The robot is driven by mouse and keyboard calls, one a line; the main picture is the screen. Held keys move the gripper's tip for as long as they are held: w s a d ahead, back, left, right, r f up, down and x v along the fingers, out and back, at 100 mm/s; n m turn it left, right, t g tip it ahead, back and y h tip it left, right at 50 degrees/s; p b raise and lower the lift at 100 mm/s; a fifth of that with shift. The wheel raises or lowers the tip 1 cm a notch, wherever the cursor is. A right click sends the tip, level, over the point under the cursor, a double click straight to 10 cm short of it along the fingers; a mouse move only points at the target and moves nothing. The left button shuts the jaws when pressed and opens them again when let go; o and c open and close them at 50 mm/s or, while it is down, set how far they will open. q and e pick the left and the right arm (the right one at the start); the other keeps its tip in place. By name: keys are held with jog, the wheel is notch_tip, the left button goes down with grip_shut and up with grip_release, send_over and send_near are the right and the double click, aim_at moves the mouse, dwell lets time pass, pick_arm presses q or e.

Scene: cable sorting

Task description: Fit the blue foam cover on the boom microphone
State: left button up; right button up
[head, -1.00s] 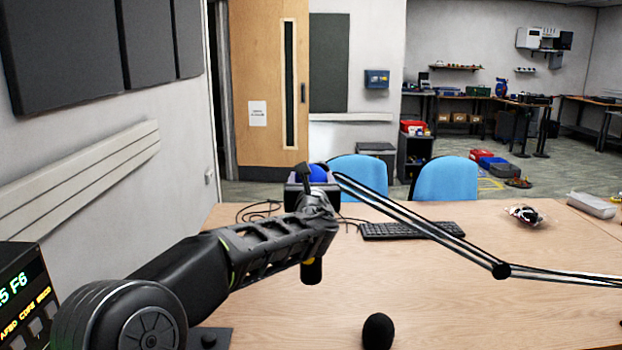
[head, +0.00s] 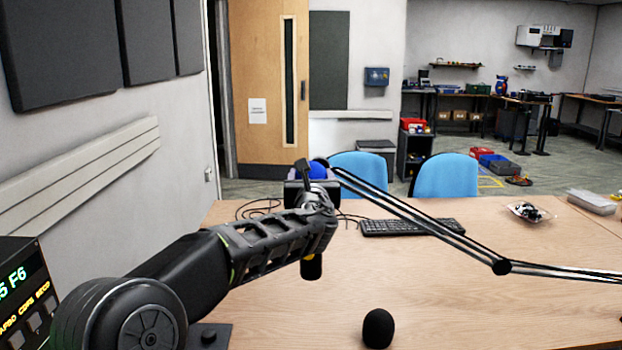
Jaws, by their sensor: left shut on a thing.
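My left gripper (head: 312,186) is at the far end of my left arm, over the far part of the desk. It is shut on the blue foam cover (head: 318,170), of which only a rounded blue part shows beyond the gripper. The microphone boom (head: 420,219) comes in from the right as thin black bars, and its end lies right by the cover. The gripper hides the microphone head, so I cannot tell whether the cover is around it or beside it. A black cylinder with a yellow mark (head: 311,267) shows below my wrist. My right gripper is out of view.
A black foam ball (head: 378,328) stands on the near desk (head: 480,310). A keyboard (head: 411,228), a clear bag (head: 528,212) and a pale box (head: 591,203) lie farther back. Loose cable (head: 258,209) lies left of the gripper. Two blue chairs (head: 445,176) stand behind. The front right desk is clear.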

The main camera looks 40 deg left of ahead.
pick_arm(q)
jog(key=shift+f+b, duration=0.35)
jog(key=shift+b, duration=0.2)
dwell(0.9)
jog(key=shift+f+b, duration=0.35)
jog(key=shift+f+b, duration=1.15)
jog(key=shift+b, duration=0.05)
jog(key=shift+f+b, duration=0.3)
jog(key=shift+b, duration=0.05)
jog(key=shift+f+b, duration=1.05)
jog(key=shift+b, duration=0.15)
dwell(0.4)
jog(key=shift+f+b, duration=0.35)
jog(key=shift+f+b, duration=0.35)
jog(key=shift+b, duration=0.1)
